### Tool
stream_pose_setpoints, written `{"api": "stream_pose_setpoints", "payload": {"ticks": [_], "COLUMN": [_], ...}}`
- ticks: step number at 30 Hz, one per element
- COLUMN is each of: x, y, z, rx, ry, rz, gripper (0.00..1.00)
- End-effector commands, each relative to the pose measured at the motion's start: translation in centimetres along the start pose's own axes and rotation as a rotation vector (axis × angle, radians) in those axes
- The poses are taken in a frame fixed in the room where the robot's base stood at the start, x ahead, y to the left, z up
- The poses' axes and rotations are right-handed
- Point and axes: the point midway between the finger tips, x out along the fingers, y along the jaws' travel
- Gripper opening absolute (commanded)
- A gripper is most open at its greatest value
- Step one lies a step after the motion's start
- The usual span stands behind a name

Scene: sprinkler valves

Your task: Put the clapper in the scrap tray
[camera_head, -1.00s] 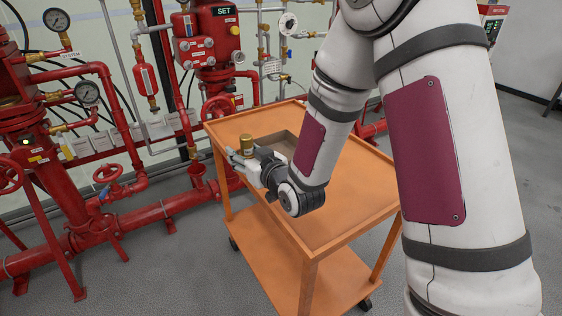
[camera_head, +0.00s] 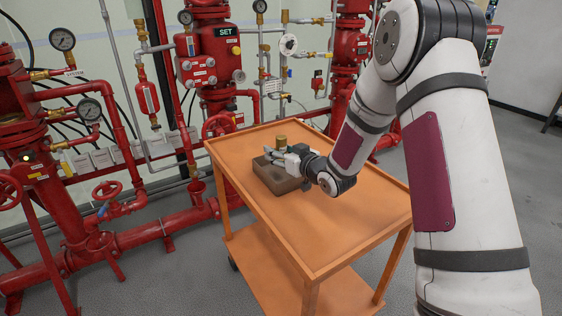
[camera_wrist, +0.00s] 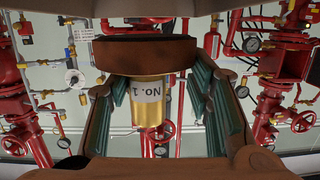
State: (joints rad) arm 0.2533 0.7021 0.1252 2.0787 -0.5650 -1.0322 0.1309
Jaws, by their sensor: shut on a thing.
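The clapper has a brass cylinder (camera_head: 281,141) standing up from my gripper (camera_head: 276,155). In the wrist view the cylinder (camera_wrist: 150,100) carries an upside-down "No. 1" label, and a wider dark brown part lies against its end. I cannot tell if that part is joined to it. My gripper is shut on the clapper, its green-padded fingers (camera_wrist: 160,105) either side. The scrap tray (camera_head: 272,178), a brownish-grey open box, sits on the orange trolley. My gripper and the clapper are over the tray's back part in the head view. The gap below is hidden.
The orange trolley top (camera_head: 335,215) is bare in front and to the right of the tray, with a raised rim. Red sprinkler pipework (camera_head: 75,245) with gauges and valves stands close behind and to the left. A red valve body (camera_head: 210,65) marked SET stands behind the trolley.

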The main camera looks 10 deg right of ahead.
Motion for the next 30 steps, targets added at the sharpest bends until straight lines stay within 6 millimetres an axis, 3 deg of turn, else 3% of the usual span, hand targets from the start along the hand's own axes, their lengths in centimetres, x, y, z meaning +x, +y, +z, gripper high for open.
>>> {"api": "stream_pose_setpoints", "payload": {"ticks": [1, 6, 9, 30], "x": [0.2, 0.8, 0.9, 1.1], "y": [0.8, 0.5, 0.6, 0.6], "z": [-0.1, 2.8, 3.4, 4.6], "rx": [-0.002, 0.000, -0.001, -0.001], "ry": [0.003, -0.001, 0.002, 0.002], "rz": [0.004, 0.000, 0.001, 0.001], "gripper": [0.00, 0.00, 0.00, 0.00]}}
